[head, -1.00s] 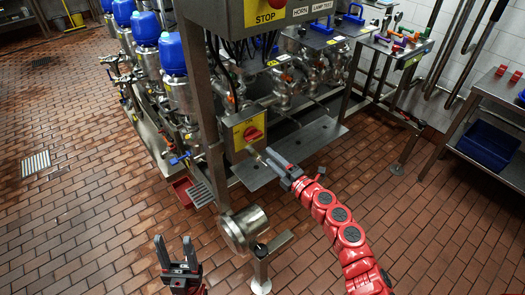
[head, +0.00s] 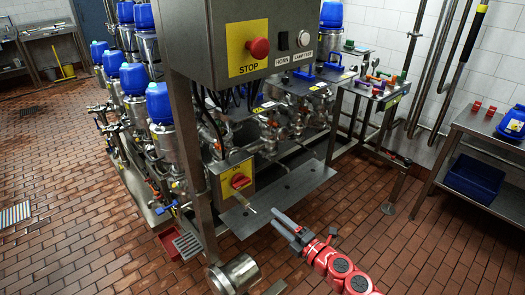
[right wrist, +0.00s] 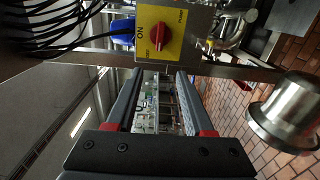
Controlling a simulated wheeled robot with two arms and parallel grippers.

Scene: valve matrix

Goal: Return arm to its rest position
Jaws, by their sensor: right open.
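My right gripper (head: 283,221) is open in the head view, on the red arm from the lower right. It is a little right of and below the yellow switch box (head: 229,193) with its red rotary knob (head: 240,181), and apart from it. In the right wrist view both fingers of the gripper (right wrist: 157,80) are spread with nothing held between them. The red knob (right wrist: 158,36) shows beyond the fingertips, next to the word ON. My left gripper is outside both current views.
A steel post (head: 200,150) carries the control box (head: 245,60) with a red stop button. A steel cylinder (head: 235,274) stands low, left of my right arm; it also shows in the wrist view (right wrist: 290,108). A steel bench (head: 480,125) is at right. Tiled floor (head: 350,235) lies open between.

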